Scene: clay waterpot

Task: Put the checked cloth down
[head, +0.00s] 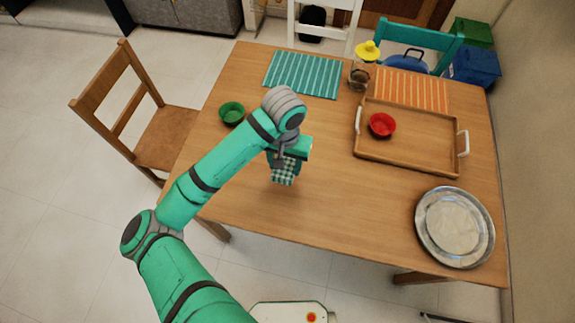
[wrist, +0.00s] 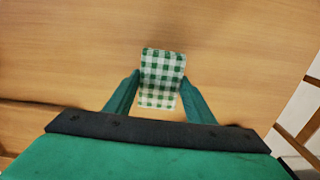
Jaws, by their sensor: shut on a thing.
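The checked cloth (head: 284,174) is green and white and hangs below my gripper (head: 282,160) over the bare middle-left of the wooden table (head: 330,205). In the wrist view the cloth (wrist: 161,78) sits between the two green fingers of my gripper (wrist: 158,90), which are shut on it. The cloth looks folded into a small rectangle. I cannot tell for certain whether its lower edge touches the table. My arm hides part of the table to its left.
A green bowl (head: 232,113) stands left of my gripper. A wooden tray (head: 420,146) holding a red bowl (head: 382,125) is to the right. A silver round dish (head: 455,227) is at the front right. A yellow-lidded jar (head: 361,75) stands behind. The table's front middle is clear.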

